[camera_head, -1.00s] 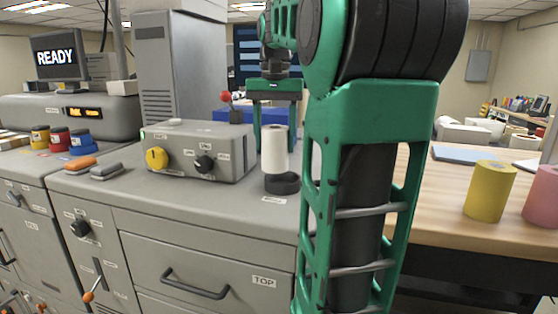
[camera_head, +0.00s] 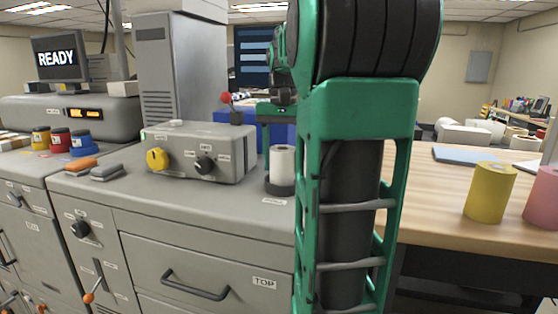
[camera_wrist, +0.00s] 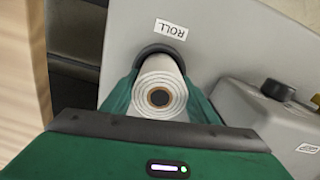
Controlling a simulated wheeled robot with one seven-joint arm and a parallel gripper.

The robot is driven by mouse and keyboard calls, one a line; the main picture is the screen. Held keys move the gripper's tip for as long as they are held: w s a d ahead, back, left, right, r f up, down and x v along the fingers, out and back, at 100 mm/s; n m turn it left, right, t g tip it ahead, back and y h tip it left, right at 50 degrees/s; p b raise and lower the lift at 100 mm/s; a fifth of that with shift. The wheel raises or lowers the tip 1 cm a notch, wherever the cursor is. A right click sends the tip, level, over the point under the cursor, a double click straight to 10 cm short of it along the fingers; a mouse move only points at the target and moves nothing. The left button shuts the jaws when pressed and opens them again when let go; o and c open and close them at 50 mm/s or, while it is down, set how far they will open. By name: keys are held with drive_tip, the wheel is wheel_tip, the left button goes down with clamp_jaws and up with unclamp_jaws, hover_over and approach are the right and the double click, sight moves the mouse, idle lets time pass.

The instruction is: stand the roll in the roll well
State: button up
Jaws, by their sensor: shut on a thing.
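The white roll (camera_head: 282,163) is upright at the black roll well (camera_head: 281,190) on the grey cabinet top. Its lower end meets the well, and its foot appears to be inside the rim; I cannot tell whether it rests on the bottom. In the wrist view the end of the roll (camera_wrist: 160,97) faces me, with a brown core and dark centre. The dark well rim (camera_wrist: 160,50) shows behind it, beside a "ROLL" label. My gripper (camera_wrist: 162,100) is shut on the roll, a green finger on each side. In the head view my arm partly hides my gripper.
A grey control box (camera_head: 200,152) with yellow and black knobs stands left of the well. A red-balled lever (camera_head: 228,102) is behind it. A yellow roll (camera_head: 490,192) and a pink roll (camera_head: 543,197) stand on the wooden table at right.

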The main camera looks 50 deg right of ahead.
drive_tip(key=shift+f, duration=0.25)
drive_tip(key=o, duration=1.3)
wheel_tip(320, 180, up, 13)
drive_tip(key=shift+f, duration=0.2)
drive_tip(key=shift+s, duration=0.1)
